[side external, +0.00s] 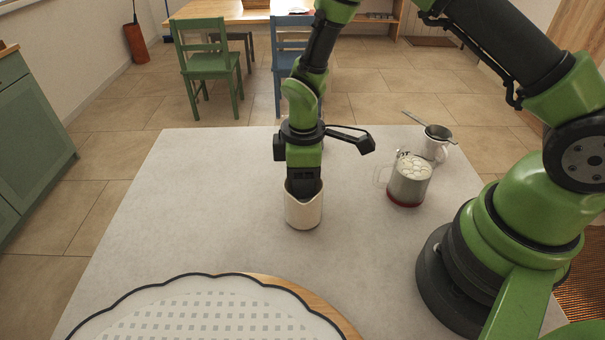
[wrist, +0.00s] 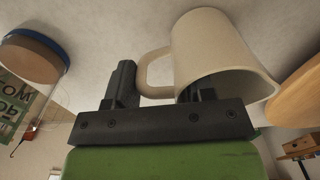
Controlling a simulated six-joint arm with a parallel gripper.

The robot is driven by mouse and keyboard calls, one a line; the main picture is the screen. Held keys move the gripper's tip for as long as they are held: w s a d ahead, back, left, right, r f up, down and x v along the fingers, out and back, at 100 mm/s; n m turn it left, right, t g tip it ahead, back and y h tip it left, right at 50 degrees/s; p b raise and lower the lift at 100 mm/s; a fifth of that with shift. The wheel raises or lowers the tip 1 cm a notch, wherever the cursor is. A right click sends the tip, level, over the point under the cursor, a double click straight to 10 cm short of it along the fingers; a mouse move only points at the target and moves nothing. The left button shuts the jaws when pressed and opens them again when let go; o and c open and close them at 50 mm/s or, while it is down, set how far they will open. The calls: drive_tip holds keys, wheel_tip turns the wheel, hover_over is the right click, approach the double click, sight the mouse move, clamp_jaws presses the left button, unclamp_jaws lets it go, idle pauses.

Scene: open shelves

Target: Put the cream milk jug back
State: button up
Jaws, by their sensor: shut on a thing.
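The cream milk jug (side external: 303,212) is upright at the middle of the pale tabletop; I cannot tell whether its base touches the surface. One finger of my gripper (wrist: 163,82) is at the jug's mouth, the other outside near the handle. The gripper is shut on the jug; the exact contact is partly hidden.
A glass mug (side external: 409,182) with pale lumps on top and a red base stands right of the jug. Behind it is a white cup (side external: 433,148) with a strainer across it. A scalloped tray (side external: 200,312) lies on a round wooden board in front. The table's left is clear.

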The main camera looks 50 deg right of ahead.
drive_tip(key=shift+f, duration=0.15)
drive_tip(key=o, duration=1.3)
drive_tip(key=shift+c, duration=0.2)
drive_tip(key=s+d+r+m+t+y, duration=0.1)
drive_tip(key=s+r+m+t, duration=0.2)
drive_tip(key=r, duration=0.9)
drive_tip(key=s+d+r+m, duration=0.1)
drive_tip(key=s+r+m, duration=0.25)
drive_tip(key=r, duration=0.85)
drive_tip(key=s+r+m+t+y, duration=0.1)
drive_tip(key=s+r+m+t, duration=0.3)
drive_tip(key=s, duration=0.6)
drive_tip(key=m, duration=0.2)
drive_tip(key=shift+s+d+m, duration=0.2)
drive_tip(key=shift+s+m, duration=0.1)
drive_tip(key=shift+m, duration=0.05)
